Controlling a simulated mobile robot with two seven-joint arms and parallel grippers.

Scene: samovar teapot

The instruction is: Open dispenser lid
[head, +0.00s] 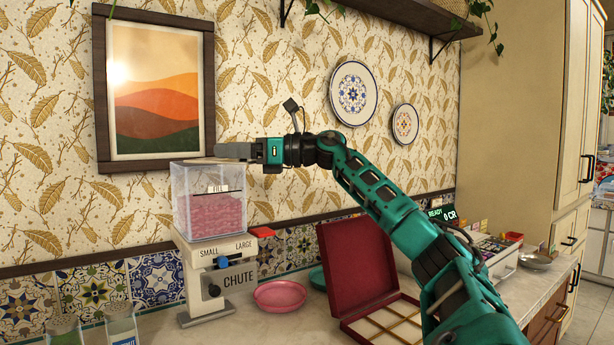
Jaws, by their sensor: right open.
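I cannot tell whether the fingers touch the lid. My left gripper is not in view.
A pink bowl (280,295) sits right of the chute. An open red box (358,262) with compartments stands farther right, below my right arm. Clear containers (122,325) stand at the lower left. A framed picture (153,92) hangs on the wall behind the dispenser.

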